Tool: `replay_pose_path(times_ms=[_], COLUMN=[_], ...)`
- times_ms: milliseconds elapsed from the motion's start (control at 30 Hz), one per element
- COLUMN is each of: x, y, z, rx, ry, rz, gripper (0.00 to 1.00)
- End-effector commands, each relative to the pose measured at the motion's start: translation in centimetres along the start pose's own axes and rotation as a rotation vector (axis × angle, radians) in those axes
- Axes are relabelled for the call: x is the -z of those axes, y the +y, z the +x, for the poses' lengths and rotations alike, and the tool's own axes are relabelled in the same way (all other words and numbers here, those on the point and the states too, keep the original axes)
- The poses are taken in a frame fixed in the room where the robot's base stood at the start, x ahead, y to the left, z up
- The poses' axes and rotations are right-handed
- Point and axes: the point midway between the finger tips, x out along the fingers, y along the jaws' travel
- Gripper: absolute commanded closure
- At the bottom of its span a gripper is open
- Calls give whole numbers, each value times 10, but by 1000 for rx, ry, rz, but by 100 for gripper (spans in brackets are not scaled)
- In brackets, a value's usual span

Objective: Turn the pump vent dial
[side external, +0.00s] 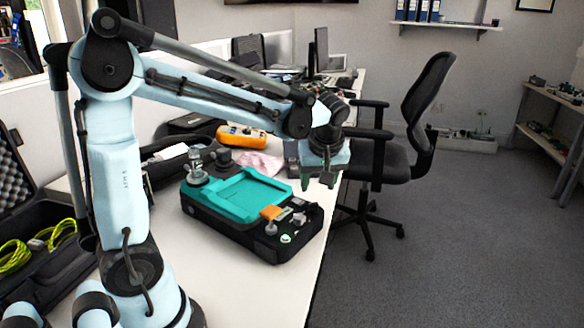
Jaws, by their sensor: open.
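A black device with a teal top tray (238,196) lies on the white table; I take it to be the pump. I cannot tell which of these is the vent dial.
An orange meter (241,136) and a pink cloth (260,163) lie behind the device. An open black case (45,260) with yellow-green cable is at left. A black office chair (385,160) stands beyond the table's right edge. The table's near part (255,295) is clear.

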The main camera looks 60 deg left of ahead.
Motion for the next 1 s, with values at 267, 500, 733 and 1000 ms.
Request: replay_pose_path(times_ms=[267, 500, 733, 1000], x=[0, 0, 0, 0], y=[0, 0, 0, 0], z=[48, 73, 79, 79], rx=[-1, -1, -2, -2], ry=[0, 0, 0, 0], rz=[-2, 0, 1, 1], gripper=[48, 48, 48, 60])
